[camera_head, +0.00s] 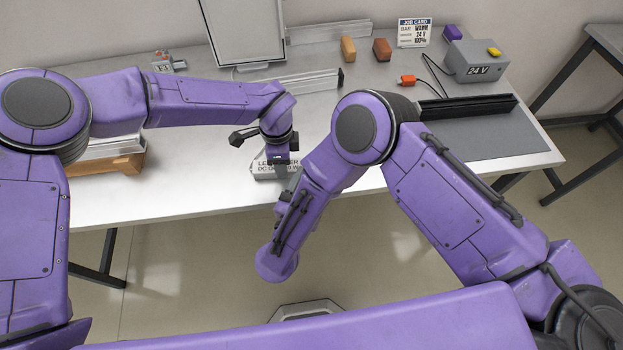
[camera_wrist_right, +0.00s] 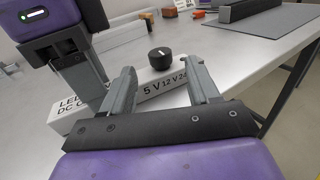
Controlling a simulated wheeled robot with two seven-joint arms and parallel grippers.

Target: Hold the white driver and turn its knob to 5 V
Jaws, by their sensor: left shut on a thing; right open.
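The white driver (camera_head: 262,172), marked "LED DRIVER", sits at the table's front edge in the head view, partly hidden by my arms. In the right wrist view the driver (camera_wrist_right: 158,98) carries the labels 5 V, 12 V and 24. Its black knob (camera_wrist_right: 160,58) stands on top, with a small white mark whose setting I cannot tell. My left gripper (camera_head: 279,157) is shut on the driver; it also shows in the wrist view (camera_wrist_right: 88,88). My right gripper (camera_wrist_right: 164,82) is open and empty, its fingers apart on the near side of the knob.
A grey box (camera_head: 477,62) reading 24 V stands at the back right. A job card (camera_head: 414,32), several coloured blocks, a dark bar (camera_head: 468,107) and a grey mat (camera_head: 490,138) lie on the table (camera_head: 190,195). A panel (camera_head: 243,30) stands at the back.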

